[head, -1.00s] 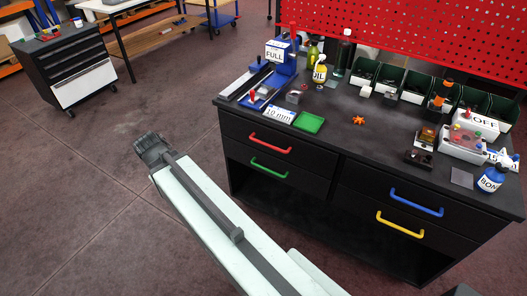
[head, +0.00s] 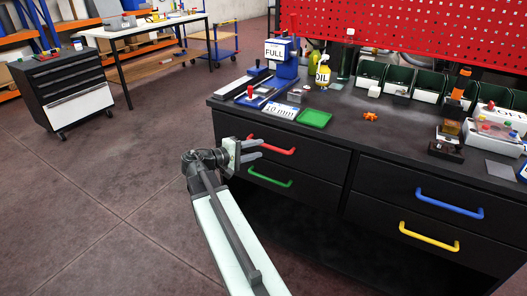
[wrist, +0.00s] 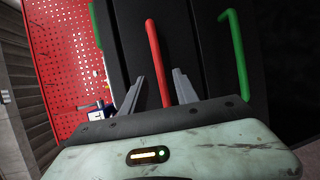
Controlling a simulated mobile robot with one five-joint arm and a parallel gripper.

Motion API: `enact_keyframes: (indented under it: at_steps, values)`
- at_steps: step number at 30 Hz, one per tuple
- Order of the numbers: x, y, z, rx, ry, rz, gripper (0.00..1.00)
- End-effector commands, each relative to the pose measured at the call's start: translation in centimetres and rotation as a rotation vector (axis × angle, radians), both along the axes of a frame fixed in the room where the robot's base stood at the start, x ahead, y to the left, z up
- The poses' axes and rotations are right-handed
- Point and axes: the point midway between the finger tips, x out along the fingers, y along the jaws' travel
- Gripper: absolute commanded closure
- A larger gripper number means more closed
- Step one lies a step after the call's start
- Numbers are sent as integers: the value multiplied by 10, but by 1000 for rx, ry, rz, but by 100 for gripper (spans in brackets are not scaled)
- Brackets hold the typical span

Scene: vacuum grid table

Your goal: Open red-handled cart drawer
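The red handle (head: 272,145) is on the upper left drawer front (head: 325,158) of the black workbench, and this drawer is shut. My gripper (head: 260,149) is in front of the left end of that handle in the head view. In the wrist view my gripper (wrist: 159,76) is open, with one finger on each side of the red handle (wrist: 153,45). I cannot tell whether either finger touches it. Nothing is held.
A green handle (head: 270,178) is just below on the lower left drawer. Blue (head: 449,206) and yellow (head: 429,238) handles are on the right drawers. Bottles, bins and a green tray (head: 314,119) stand on the benchtop.

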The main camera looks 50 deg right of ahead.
Motion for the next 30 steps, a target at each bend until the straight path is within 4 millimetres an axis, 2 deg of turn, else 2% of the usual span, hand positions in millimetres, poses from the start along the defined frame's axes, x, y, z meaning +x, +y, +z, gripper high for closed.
enact_keyframes:
  at_steps: [3, 6, 16, 17, 20, 21, 30]
  values:
    - [-3, -22, -6, 1, -1, -2, 64]
    - [-5, -34, -8, 1, -1, 0, 64]
    - [-6, -40, -9, 1, -1, 3, 64]
    - [-6, -40, -9, 1, -1, 3, 67]
    - [-6, -40, -9, 1, -1, 3, 95]
    - [-6, -40, -9, 1, -1, 3, 100]
    - [-5, -40, -9, 2, -1, 3, 100]
